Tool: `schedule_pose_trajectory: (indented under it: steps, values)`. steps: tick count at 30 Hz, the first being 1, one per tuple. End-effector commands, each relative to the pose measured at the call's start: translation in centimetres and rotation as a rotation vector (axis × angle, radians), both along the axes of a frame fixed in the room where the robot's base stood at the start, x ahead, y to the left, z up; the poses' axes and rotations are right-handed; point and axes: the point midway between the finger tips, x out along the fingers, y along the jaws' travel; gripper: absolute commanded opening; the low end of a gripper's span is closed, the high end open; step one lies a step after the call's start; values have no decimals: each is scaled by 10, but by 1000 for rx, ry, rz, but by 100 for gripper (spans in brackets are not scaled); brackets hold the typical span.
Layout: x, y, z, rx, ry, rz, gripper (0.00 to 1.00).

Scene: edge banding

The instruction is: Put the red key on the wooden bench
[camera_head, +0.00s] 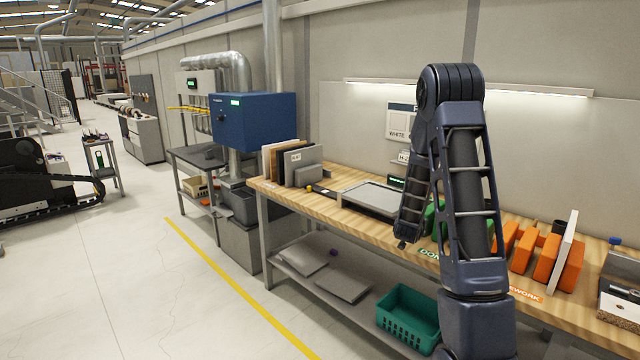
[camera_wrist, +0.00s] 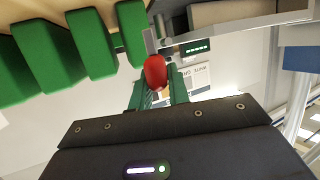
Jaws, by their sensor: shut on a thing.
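The red key (camera_wrist: 155,72) shows in the wrist view between the two fingers of my gripper (camera_wrist: 159,88). My gripper is shut on its red part, and a grey metal part extends beyond it. In the head view the end of my arm (camera_head: 403,238) hangs over the wooden bench (camera_head: 325,182), near its front edge. The key cannot be made out in the head view. I cannot tell whether the key touches anything beyond my fingers.
Green upright blocks (camera_wrist: 48,55) stand close beside the key in the wrist view. Orange blocks (camera_head: 546,258) stand on the bench at right. A grey tray (camera_head: 372,197) and upright panels (camera_head: 300,165) lie left of my arm. A green crate (camera_head: 408,316) is below.

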Motion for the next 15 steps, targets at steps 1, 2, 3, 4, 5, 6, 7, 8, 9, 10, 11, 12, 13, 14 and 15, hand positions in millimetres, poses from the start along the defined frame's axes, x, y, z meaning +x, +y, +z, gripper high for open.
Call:
schedule_pose_trajectory:
  steps: [1,2,3,4,5,6,7,8,9,10,11,12,13,14,15]
  values:
    - [5,22,-12,2,5,49,0]
    - [8,35,-18,1,4,80,0]
    - [11,52,-26,0,4,120,0]
    - [13,65,-33,1,5,150,0]
    - [15,78,-39,0,4,178,0]
    - [17,95,-47,1,5,218,0]
    - [17,108,-54,1,5,247,0]
    - [18,120,-60,1,4,276,0]
    - [17,138,-70,1,5,317,0]
    - [17,150,-77,1,5,345,0]
    - [16,161,-85,2,6,373,0]
    - [14,176,-94,2,4,408,0]
    - [12,186,-102,2,5,431,0]
    - [10,195,-108,2,4,455,0]
    - [7,204,-118,2,6,481,0]
